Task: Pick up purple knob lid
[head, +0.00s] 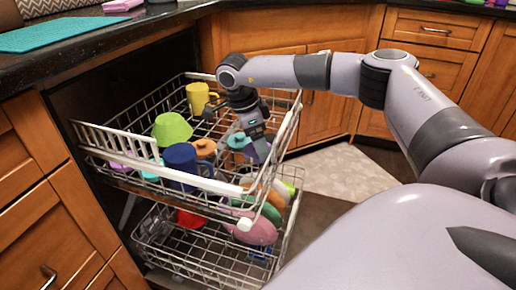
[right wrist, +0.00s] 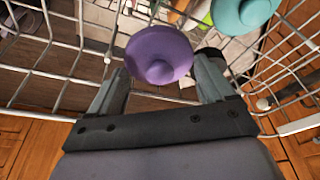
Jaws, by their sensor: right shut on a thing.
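The purple knob lid (right wrist: 158,55) is in the right wrist view, between the fingers of my right gripper (right wrist: 155,85), with its round knob facing the camera. My right gripper is shut on it. In the head view my right gripper (head: 260,150) reaches down into the upper dishwasher rack (head: 107,137) at its right side; the lid is hard to make out there. A teal lid (right wrist: 245,12) lies close by, right of the purple lid in the wrist view. My left gripper is not in view.
The upper rack also holds a yellow mug (head: 198,98), a green bowl (head: 172,129), a blue mug (head: 181,161) and an orange lid (head: 205,148). The lower rack (head: 190,260) holds more dishes. A dark counter (head: 60,65) with a teal mat (head: 60,33) runs above left.

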